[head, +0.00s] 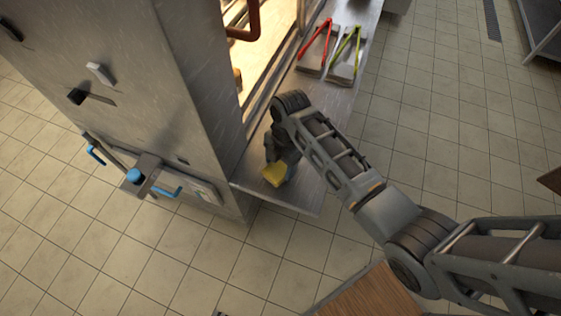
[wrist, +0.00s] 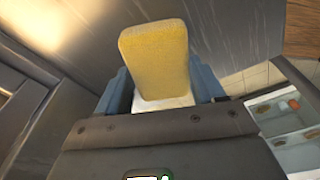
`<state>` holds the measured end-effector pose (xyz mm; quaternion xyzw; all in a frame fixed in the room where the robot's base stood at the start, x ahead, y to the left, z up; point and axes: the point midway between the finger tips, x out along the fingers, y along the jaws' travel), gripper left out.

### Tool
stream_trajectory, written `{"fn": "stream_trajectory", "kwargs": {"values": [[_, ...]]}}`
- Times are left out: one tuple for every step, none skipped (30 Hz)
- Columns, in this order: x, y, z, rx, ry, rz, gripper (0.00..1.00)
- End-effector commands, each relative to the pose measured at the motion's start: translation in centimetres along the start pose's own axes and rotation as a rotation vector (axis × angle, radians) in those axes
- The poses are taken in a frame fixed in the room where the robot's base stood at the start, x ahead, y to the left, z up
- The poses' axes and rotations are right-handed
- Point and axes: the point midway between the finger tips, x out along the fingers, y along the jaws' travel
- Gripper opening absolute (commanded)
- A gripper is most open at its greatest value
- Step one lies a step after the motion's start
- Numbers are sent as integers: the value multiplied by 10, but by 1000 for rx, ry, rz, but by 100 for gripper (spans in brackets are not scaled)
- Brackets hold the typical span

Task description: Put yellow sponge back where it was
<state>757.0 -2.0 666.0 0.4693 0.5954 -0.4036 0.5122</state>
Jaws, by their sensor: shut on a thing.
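The yellow sponge (head: 274,175) is in my gripper (head: 282,158), over the near end of a steel ledge (head: 308,198) in the head view. In the wrist view the yellow sponge (wrist: 156,55) stands up between the two blue-grey fingers of my gripper (wrist: 161,92), with a white layer at its lower end. The fingers are shut on its sides. A grey metal surface (wrist: 225,30) lies beyond the sponge; I cannot tell whether the sponge touches it. My arm hides part of the ledge in the head view.
A tall steel cabinet (head: 165,75) with a lit opening stands left of the ledge. Red-handled tongs (head: 316,48) and green-handled tongs (head: 346,52) lie further along it. Blue handles (head: 165,191) stick out low on the cabinet.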

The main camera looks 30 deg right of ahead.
Motion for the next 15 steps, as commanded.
{"fn": "stream_trajectory", "kwargs": {"values": [[2, 0, 0, 0, 0, 0, 35], [2, 0, 0, 0, 0, 0, 69], [2, 0, 0, 0, 0, 0, 73], [2, 0, 0, 0, 0, 0, 76], [2, 0, 0, 0, 0, 0, 79], [2, 0, 0, 0, 0, 0, 82], [2, 0, 0, 0, 0, 0, 85], [2, 0, 0, 0, 0, 0, 88], [2, 0, 0, 0, 0, 0, 92], [2, 0, 0, 0, 0, 0, 94], [2, 0, 0, 0, 0, 0, 94], [2, 0, 0, 0, 0, 0, 94], [2, 0, 0, 0, 0, 0, 94], [2, 0, 0, 0, 0, 0, 94], [2, 0, 0, 0, 0, 0, 94]]}}
